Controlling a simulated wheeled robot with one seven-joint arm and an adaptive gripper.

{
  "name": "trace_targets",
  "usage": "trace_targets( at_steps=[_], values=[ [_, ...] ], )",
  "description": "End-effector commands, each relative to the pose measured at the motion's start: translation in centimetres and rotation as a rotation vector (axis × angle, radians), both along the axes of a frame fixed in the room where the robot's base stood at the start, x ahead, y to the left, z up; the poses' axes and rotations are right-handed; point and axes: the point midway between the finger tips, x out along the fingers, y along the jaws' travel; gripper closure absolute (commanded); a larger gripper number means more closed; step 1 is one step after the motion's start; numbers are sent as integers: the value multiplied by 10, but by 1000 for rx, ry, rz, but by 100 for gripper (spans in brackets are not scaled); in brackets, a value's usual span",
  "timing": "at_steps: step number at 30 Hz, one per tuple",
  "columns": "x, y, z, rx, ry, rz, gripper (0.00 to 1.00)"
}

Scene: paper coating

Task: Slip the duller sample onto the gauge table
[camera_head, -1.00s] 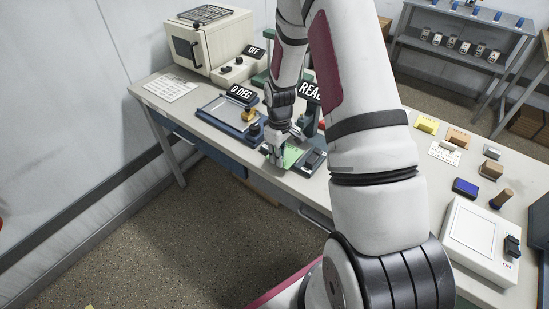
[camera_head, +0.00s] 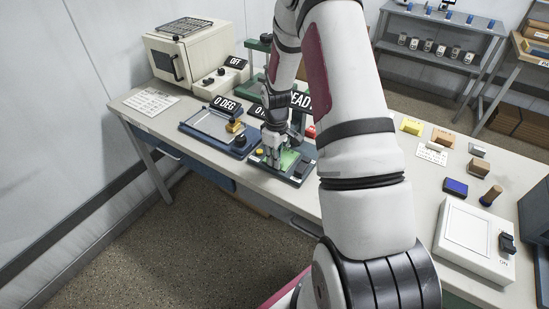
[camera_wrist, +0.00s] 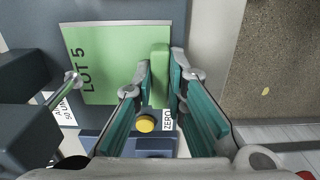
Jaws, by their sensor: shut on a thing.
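A flat green sample marked LOT 5 (camera_wrist: 105,65) has a raised green grip block (camera_wrist: 160,75) along one edge. My gripper (camera_wrist: 159,82) is shut on that block. In the head view the green sample (camera_head: 289,160) shows beside my gripper (camera_head: 274,158), over the gauge table. A yellow button (camera_wrist: 145,124) with a ZERO label (camera_wrist: 167,119) lies close to my fingers.
The gauge's dark upright parts (camera_wrist: 20,85) crowd the left of the wrist view. A coating bed with a 0 DEG sign (camera_head: 226,104) stands left of the gauge. An oven (camera_head: 195,50) is farther left. A white instrument (camera_head: 470,235) and small blocks stand at right.

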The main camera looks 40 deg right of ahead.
Motion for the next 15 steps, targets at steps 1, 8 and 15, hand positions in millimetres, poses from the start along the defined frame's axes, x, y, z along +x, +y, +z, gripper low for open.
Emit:
trace_targets(
  at_steps=[1,8,15],
  values=[
    [0,0,-1,0,0,0,100],
    [0,0,-2,0,0,-1,100],
    [0,0,-1,0,0,-1,64]
  ],
)
